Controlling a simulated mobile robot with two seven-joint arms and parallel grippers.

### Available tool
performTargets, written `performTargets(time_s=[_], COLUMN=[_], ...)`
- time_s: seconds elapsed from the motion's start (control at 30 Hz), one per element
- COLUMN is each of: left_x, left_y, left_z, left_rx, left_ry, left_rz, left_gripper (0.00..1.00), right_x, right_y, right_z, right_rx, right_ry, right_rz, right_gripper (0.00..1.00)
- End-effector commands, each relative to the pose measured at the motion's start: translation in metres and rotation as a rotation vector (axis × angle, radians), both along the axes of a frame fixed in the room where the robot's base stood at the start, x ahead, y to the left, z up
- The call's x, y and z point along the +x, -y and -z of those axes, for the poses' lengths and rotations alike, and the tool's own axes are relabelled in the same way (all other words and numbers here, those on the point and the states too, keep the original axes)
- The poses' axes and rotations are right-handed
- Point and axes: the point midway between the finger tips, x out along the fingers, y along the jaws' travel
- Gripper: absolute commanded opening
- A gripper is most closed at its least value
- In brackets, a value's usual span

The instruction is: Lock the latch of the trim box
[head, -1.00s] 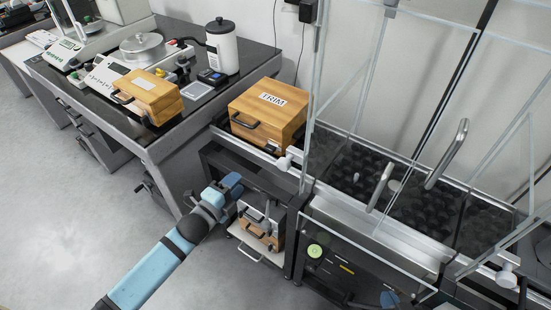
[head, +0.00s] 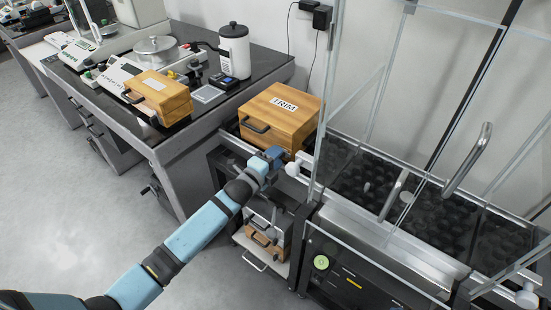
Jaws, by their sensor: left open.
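The trim box (head: 281,113) is a wooden case with a white TRIM label on its lid and a dark handle on its front left. It sits shut on the stand left of the glass enclosure. My left gripper (head: 274,155) is open at the box's lower front right corner, right of the handle. The gripper hides that part of the front, and I cannot make out the latch or whether the fingers touch it. My right gripper is not in view.
A glass enclosure (head: 440,120) with metal handles stands close on the right. A smaller wooden case (head: 157,92) lies on the dark table at left, near a white canister (head: 234,50). A lower shelf (head: 262,263) holds another wooden case. The grey floor at left is clear.

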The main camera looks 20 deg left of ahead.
Motion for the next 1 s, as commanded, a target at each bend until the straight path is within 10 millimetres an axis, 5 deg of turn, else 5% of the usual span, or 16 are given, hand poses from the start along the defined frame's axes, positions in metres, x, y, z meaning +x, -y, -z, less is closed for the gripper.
performTargets(time_s=[0.3, 0.5, 1.0], left_x=[0.0029, 0.0027, 0.0026], left_y=[0.0009, 0.0007, 0.0006], left_z=[0.0001, 0.0001, -0.0021], left_rx=[-0.001, -0.001, -0.096], left_ry=[-0.001, -0.001, -0.035], left_rz=[0.000, 0.000, -0.001], left_gripper=[0.40, 0.00, 0.00], right_x=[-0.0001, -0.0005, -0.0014], right_y=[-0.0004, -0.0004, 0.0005], right_z=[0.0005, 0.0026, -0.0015], right_rx=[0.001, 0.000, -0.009], right_ry=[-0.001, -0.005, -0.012], right_rz=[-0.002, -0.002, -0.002], right_gripper=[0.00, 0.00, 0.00])
